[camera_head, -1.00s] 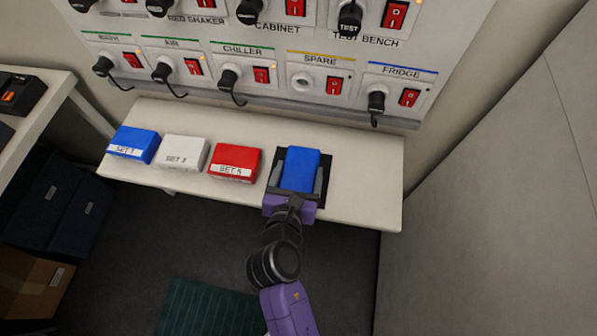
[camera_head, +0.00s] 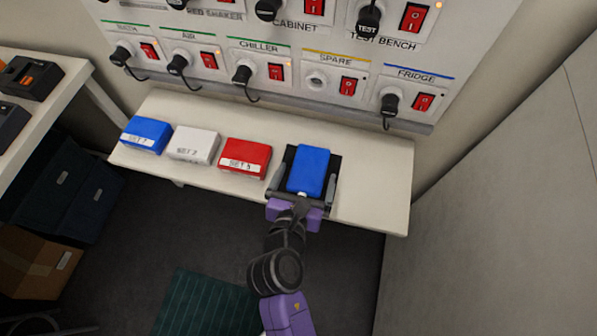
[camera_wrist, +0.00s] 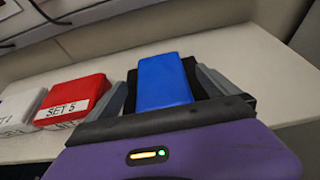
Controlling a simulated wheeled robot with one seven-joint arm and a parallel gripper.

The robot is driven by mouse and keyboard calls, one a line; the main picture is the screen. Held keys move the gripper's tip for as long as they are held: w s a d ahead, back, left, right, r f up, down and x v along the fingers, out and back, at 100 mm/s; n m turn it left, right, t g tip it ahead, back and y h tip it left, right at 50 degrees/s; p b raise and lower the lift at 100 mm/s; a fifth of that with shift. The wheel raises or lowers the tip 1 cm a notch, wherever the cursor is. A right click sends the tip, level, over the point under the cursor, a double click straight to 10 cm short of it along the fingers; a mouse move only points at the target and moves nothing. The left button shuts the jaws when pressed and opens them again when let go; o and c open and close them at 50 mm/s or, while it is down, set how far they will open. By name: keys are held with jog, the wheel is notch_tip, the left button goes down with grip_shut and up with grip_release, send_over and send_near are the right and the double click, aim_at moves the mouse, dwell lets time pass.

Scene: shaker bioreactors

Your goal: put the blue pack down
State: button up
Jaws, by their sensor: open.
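The blue pack (camera_head: 309,171) lies on a black pad (camera_head: 290,156) on the white shelf, right of the red pack. It also shows in the wrist view (camera_wrist: 163,82), between my gripper's grey fingers. My gripper (camera_head: 307,181) reaches over the shelf's front edge with one finger on each side of the pack. The fingers are open, with a gap showing beside the pack. The pack's underside is hidden, so its contact with the pad cannot be seen directly.
On the white shelf (camera_head: 372,185) a red pack (camera_head: 245,157), a white pack (camera_head: 194,144) and another blue pack (camera_head: 146,135) stand in a row to the left. A panel with plugs and red switches (camera_head: 348,86) rises behind. The shelf's right end is clear.

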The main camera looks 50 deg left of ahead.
jog(key=v, duration=0.9)
jog(key=shift+s+d, duration=0.2)
jog(key=shift+s, duration=0.15)
jog(key=shift+r, duration=0.15)
jog(key=s+d+f+m+h, duration=0.1)
jog(key=d+m, duration=0.8)
jog(key=d, duration=0.2)
jog(key=s+d+f+m+h, duration=0.1)
jog(key=d+f+m, duration=0.1)
jog(key=d+m, duration=0.85)
jog(key=s+d+r+m+t+h, duration=0.1)
jog(key=s+d+r+m, duration=0.3)
jog(key=m, duration=0.7)
jog(key=s+d+r+m+t+h, duration=0.2)
jog(key=s+d+r+m+h, duration=0.2)
jog(key=d+r+m, duration=0.5)
jog(key=s+d+m, duration=0.1)
jog(key=d+m, duration=0.2)
jog(key=shift+s, duration=0.35)
